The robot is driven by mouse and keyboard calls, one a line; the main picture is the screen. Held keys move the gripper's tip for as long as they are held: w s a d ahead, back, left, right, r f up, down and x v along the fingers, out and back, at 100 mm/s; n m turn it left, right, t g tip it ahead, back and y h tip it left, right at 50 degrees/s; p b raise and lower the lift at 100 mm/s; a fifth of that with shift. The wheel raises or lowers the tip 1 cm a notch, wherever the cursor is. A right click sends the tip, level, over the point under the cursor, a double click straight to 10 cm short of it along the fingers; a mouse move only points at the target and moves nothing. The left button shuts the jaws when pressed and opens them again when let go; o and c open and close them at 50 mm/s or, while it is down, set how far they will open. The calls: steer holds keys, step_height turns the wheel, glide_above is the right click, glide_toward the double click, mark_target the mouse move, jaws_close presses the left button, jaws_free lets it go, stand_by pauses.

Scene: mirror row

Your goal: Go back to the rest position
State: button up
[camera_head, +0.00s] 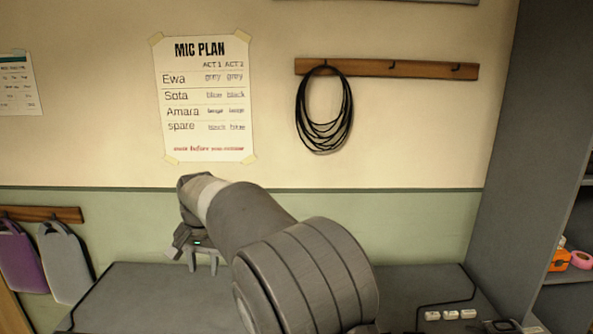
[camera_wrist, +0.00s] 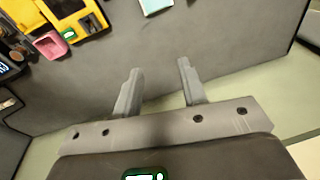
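My gripper (camera_wrist: 158,84) is open in the wrist view, with its two grey fingers apart and nothing between them. In the head view my gripper (camera_head: 203,264) hangs at the end of my bent arm, over the rear left part of the dark grey table (camera_head: 135,290). My arm hides the middle of the table in the head view. No rest position is marked in either view.
In the wrist view, a yellow case (camera_wrist: 80,18), a pink item (camera_wrist: 51,44) and a pale card-like item (camera_wrist: 154,5) lie on the table. Small white items (camera_head: 450,315) lie at its right. A grey shelf unit (camera_head: 530,150) stands right. Bags (camera_head: 65,265) hang left.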

steer(key=s+d+r, duration=0.3)
steer(key=d, duration=0.5)
steer(key=s+d+r+t, duration=0.1)
steer(key=s+d+r, duration=0.15)
steer(key=d, duration=0.45)
steer(key=s+d+r, duration=0.3)
steer(key=d, duration=0.5)
steer(key=s+d+f+t, duration=0.1)
steer(key=s+d+f, duration=0.2)
steer(key=s+d, duration=0.4)
steer(key=s+d+f+t+h, duration=0.1)
steer(key=s+d+f+t, duration=0.1)
steer(key=s+d, duration=0.5)
steer(key=s, duration=0.5)
steer(key=shift+s+d+f+n, duration=0.25)
steer(key=shift+s+f+n, duration=0.05)
steer(key=shift+s+f, duration=0.1)
